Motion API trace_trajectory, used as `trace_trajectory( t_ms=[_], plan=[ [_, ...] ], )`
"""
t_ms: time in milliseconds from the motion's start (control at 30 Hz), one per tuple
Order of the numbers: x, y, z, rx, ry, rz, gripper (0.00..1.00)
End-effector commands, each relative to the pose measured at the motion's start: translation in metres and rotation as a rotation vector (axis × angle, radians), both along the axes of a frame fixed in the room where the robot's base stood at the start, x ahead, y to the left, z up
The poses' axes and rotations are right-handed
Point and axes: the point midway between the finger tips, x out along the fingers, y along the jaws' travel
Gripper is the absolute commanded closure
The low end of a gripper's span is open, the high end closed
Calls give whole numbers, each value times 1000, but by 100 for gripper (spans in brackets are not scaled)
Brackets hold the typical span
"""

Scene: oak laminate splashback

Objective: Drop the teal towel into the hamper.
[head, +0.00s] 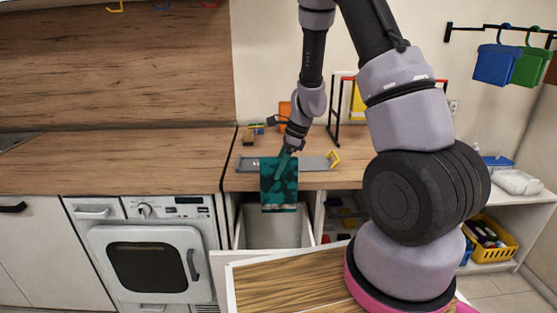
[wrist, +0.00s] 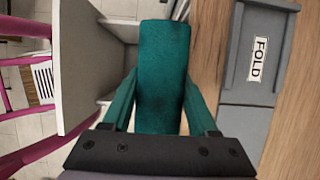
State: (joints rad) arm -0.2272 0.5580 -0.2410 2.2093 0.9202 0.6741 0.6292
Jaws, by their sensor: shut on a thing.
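The teal towel (head: 279,187) hangs from my gripper (head: 284,160) in front of the counter edge, dark-mottled and roughly rectangular. In the wrist view the towel (wrist: 162,70) lies between my two teal fingers, which are shut on it. The hamper looks to be the white open-topped pull-out bin (head: 275,232) below the counter. The towel hangs above the bin's back part and hides some of it. In the wrist view a pale bin wall (wrist: 88,60) shows left of the towel. The towel is apart from the bin floor.
A grey folding board (head: 315,163) marked FOLD (wrist: 258,60) lies on the wooden counter behind the towel. A white washer (head: 150,265) stands left of the bin. A wood-topped surface (head: 300,280) is in front. A yellow basket (head: 492,240) sits on the right shelf.

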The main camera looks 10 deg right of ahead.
Motion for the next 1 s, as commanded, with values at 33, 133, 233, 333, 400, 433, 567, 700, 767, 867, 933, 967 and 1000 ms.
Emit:
trace_trajectory(
  t_ms=[33,133,233,333,400,433,567,700,767,867,933,967,1000],
  plan=[
    [0,0,-4,0,2,-1,100],
    [0,0,-8,0,0,0,100],
    [0,0,-9,0,0,0,100],
    [0,0,-9,0,-1,0,100],
    [0,0,-9,0,-1,0,100],
    [0,0,-9,0,0,0,37],
    [0,0,-9,0,0,0,6],
    [0,0,-9,0,0,0,6],
    [0,0,-9,0,0,0,6],
    [0,-1,-7,0,-1,1,6],
    [0,-3,-2,1,-2,0,6],
    [0,-4,2,0,-3,0,6],
    [0,-6,7,0,-5,0,6]
  ],
)
